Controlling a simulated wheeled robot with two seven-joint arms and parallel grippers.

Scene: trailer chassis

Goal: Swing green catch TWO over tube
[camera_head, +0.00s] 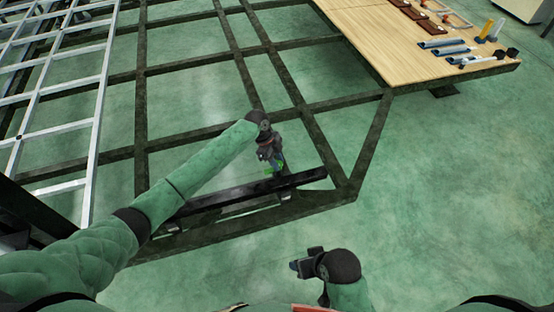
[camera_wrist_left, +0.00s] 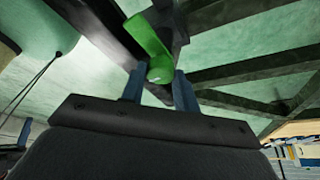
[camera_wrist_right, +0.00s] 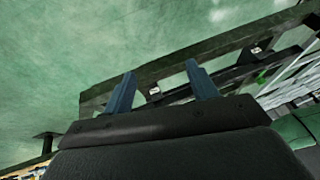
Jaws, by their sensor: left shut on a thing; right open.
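The green catch (camera_wrist_left: 148,40) is a bright green lever with a rounded end, beside the dark tube (camera_wrist_left: 95,25) in the left wrist view. In the head view, a bit of the green catch (camera_head: 282,169) shows under my left gripper (camera_head: 276,166), near the right part of the black tube (camera_head: 235,194). My left gripper (camera_wrist_left: 158,80) is shut on the catch's rounded end. I cannot tell whether the catch lies across the tube. My right gripper (camera_head: 300,265) is open and empty, low in front of the frame; its two fingers (camera_wrist_right: 160,75) stand apart in the right wrist view.
The dark chassis frame (camera_head: 345,195) surrounds the tube, with open gaps to the green floor (camera_head: 440,200). A wooden table (camera_head: 400,55) with several tools stands at the upper right. A pale metal ladder-like rack (camera_head: 95,120) is on the left.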

